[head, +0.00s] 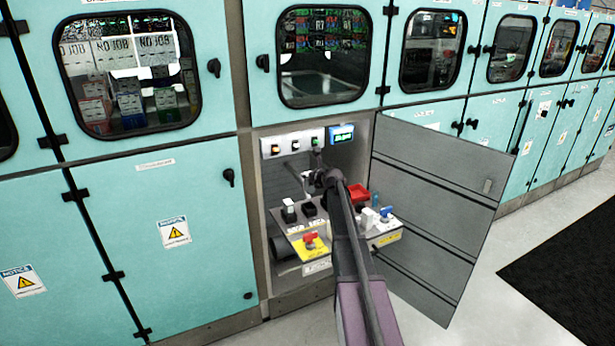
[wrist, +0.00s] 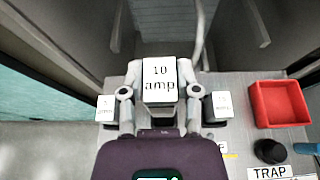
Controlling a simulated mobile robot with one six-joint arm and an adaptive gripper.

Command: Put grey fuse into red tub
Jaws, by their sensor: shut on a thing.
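My gripper (wrist: 160,82) is shut on a fuse (wrist: 159,80) with a white face that reads "10 amp"; its body is mostly hidden, so I cannot tell its colour. The gripper also shows in the head view (head: 314,180), above the bench inside the open cabinet. The red tub (wrist: 279,104) is to the right of the gripper in the wrist view, and what shows of its inside looks empty. In the head view the tub (head: 358,192) is partly hidden behind my arm.
A "5 amp" block (wrist: 105,107) and another white-faced block (wrist: 222,104) stand either side of the gripper. A black round knob (wrist: 270,151) is in front of the tub. The cabinet door (head: 435,200) stands open at right.

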